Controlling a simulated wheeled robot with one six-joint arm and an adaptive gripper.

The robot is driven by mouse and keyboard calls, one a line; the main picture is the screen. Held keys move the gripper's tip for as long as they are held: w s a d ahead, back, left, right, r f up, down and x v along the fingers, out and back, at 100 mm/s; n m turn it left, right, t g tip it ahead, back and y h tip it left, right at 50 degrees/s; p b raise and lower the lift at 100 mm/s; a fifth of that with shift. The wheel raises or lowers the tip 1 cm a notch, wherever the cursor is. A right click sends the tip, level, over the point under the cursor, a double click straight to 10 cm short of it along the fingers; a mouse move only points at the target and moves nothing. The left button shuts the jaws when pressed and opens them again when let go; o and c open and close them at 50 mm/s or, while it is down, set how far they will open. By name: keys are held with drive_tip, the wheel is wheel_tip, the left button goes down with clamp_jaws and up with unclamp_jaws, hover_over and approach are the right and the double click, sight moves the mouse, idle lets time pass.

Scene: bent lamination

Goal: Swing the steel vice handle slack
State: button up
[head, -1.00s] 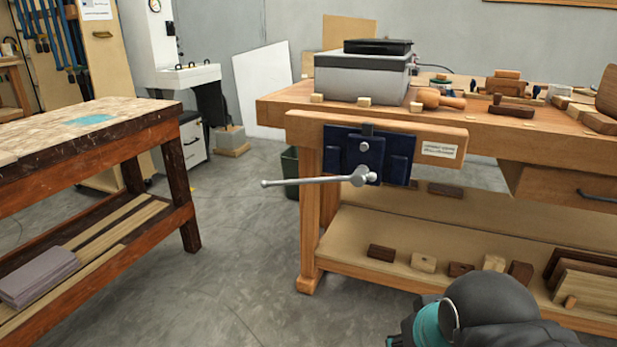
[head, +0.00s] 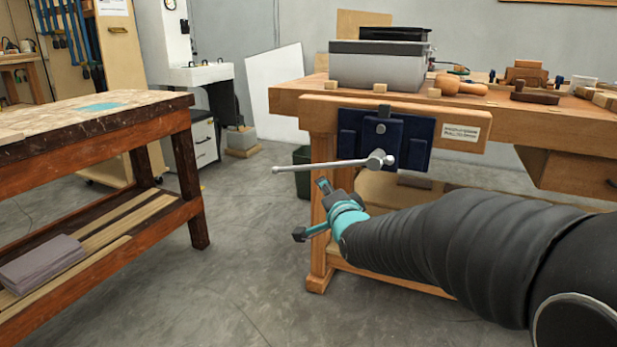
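The steel vice handle (head: 325,166) is a thin silver bar with a small ball at its left end. It lies nearly level, reaching left from its hub on the dark blue vice (head: 416,152) at the front of the wooden workbench. My gripper (head: 311,209) shows in the head view below the handle and a little to the left of the hub. Its two teal and dark fingers are spread apart, with nothing between them. It appears apart from the handle. My arm in its black sleeve comes in from the lower right and hides part of the bench's lower shelf.
The workbench (head: 300,103) carries a grey box (head: 376,69), a mallet (head: 460,85) and several wooden pieces. A white label (head: 460,133) is right of the vice. A second bench (head: 80,150) stands at the left. Grey floor (head: 245,230) lies open between the benches. A dark bin (head: 302,172) stands behind the handle.

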sight(306, 169)
drive_tip(key=shift+m+t+y, duration=0.4)
drive_tip(key=shift+y, duration=0.1)
drive_tip(key=x, duration=0.5)
drive_tip(key=a+x, duration=0.1)
drive_tip(key=x, duration=0.9)
drive_tip(key=shift+w+a+f+p, duration=0.15)
drive_tip(key=shift+a+f+p, duration=0.1)
drive_tip(key=shift+a+p, duration=0.1)
clamp_jaws()
